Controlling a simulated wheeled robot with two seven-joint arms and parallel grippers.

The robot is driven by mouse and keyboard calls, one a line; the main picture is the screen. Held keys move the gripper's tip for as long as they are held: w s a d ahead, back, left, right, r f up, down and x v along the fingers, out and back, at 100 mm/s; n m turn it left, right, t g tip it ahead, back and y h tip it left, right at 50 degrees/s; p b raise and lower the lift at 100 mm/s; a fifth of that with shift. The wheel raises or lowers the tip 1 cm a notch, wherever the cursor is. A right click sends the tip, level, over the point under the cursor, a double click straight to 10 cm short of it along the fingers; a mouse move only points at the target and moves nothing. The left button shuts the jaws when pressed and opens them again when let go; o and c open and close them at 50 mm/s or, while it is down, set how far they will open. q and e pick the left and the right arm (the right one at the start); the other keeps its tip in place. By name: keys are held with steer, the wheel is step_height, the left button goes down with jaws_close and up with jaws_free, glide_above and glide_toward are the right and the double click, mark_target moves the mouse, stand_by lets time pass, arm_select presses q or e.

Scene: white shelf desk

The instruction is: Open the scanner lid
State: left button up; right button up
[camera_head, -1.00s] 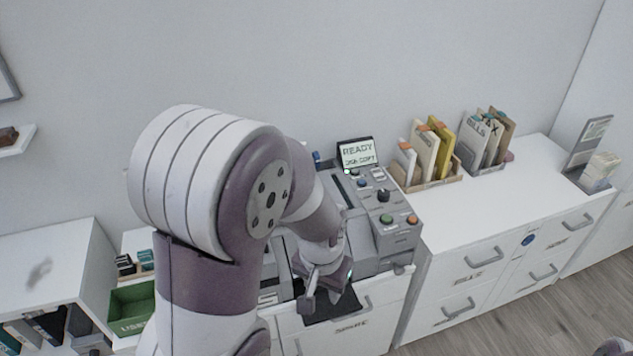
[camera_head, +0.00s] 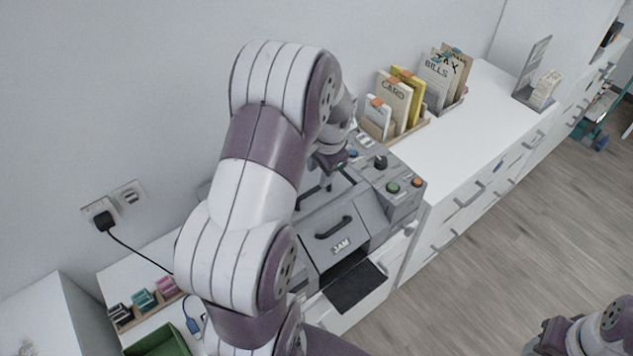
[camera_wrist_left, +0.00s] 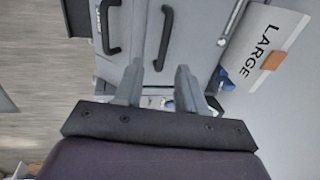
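The grey scanner (camera_head: 345,215) stands on the white desk, partly hidden behind my left arm in the head view. Its front has a panel marked JAM with a black handle (camera_head: 334,228). My left gripper (camera_head: 328,162) is above the back part of the machine; its fingers are hard to make out there. In the left wrist view the left gripper (camera_wrist_left: 159,70) is open and empty. A black bar handle (camera_wrist_left: 166,38) lies just ahead of the gap between the fingers, with another black handle (camera_wrist_left: 109,27) to its left. The scanner lid looks shut, though much is hidden.
A button panel (camera_head: 388,185) is on the scanner's right. File holders (camera_head: 400,105) stand behind it. A dark tray (camera_head: 355,287) juts from the front. A green box (camera_head: 160,342) is at lower left. My right arm shows at lower right. The desk top to the right is partly clear.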

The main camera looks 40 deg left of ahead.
mark_target(312, 190)
arm_select(q)
steer(key=x, duration=0.5)
steer(key=a+x, duration=0.1)
steer(key=x, duration=0.1)
steer(key=shift+s+f+p, duration=0.1)
steer(key=shift+p, duration=0.2)
steer(key=shift+d+f, duration=0.2)
steer(key=shift+f, duration=0.1)
steer(key=shift+a, duration=0.1)
jaws_close()
